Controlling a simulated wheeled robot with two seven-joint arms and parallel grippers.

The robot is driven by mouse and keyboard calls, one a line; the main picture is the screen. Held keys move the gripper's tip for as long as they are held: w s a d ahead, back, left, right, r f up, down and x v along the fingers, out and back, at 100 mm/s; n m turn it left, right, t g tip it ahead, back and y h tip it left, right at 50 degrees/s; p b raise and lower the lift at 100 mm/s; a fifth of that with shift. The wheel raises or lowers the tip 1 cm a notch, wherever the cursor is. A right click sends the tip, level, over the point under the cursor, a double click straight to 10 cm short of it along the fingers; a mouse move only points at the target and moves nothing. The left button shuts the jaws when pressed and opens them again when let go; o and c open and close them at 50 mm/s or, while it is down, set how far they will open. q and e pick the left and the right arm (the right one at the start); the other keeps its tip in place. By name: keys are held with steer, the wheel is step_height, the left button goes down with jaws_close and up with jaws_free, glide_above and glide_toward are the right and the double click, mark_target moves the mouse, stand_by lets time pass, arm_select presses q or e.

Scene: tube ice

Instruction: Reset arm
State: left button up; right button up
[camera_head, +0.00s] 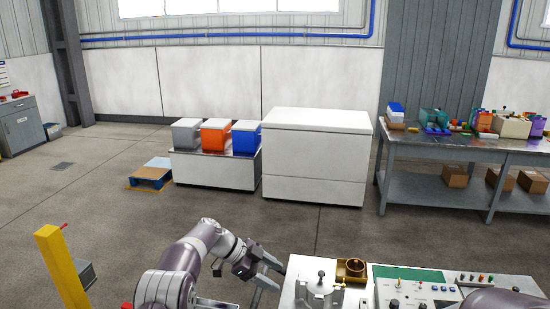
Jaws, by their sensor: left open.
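My left gripper (268,276) is at the bottom middle of the head view, at the left edge of a white-topped workstation (300,264). Its fingers are apart and nothing shows between them. My left arm comes in from the bottom left and is bent at the elbow. A small piece of my right arm shows at the bottom right corner; its gripper is out of the picture.
A yellow post (62,266) stands at left. A white chest (316,160), coolers (215,137) and a cluttered workbench (470,149) stand beyond open floor.

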arm_select(q)
steer(key=w+r+n+t+h, duration=0.1)
steer(key=w+r+n+t, duration=0.3)
steer(key=w+r+t, duration=0.3)
steer(key=s+a+r+n+t+y, duration=0.35)
steer(key=a+n+t+y, duration=0.2)
steer(key=a+n, duration=0.25)
steer(key=s+a+f+n+g+y, duration=0.2)
steer(key=s+a+y, duration=0.15)
steer(key=s, duration=0.25)
steer(key=s+a+f+n+g+y, duration=0.2)
steer(key=s+a+n, duration=0.1)
steer(key=s+a, duration=0.3)
steer(key=s+f+n+g, duration=0.1)
steer(key=s+f+g, duration=0.1)
steer(key=s, duration=0.9)
steer(key=s+f+n+g, duration=0.1)
steer(key=s+f+g, duration=0.2)
steer(key=s, duration=0.7)
steer(key=shift+s+f+n+g, duration=0.15)
steer(key=shift+s+n+g, duration=0.25)
steer(key=shift+g, duration=0.35)
arm_select(e)
steer(key=shift+w+f, duration=0.2)
steer(key=shift+w, duration=0.35)
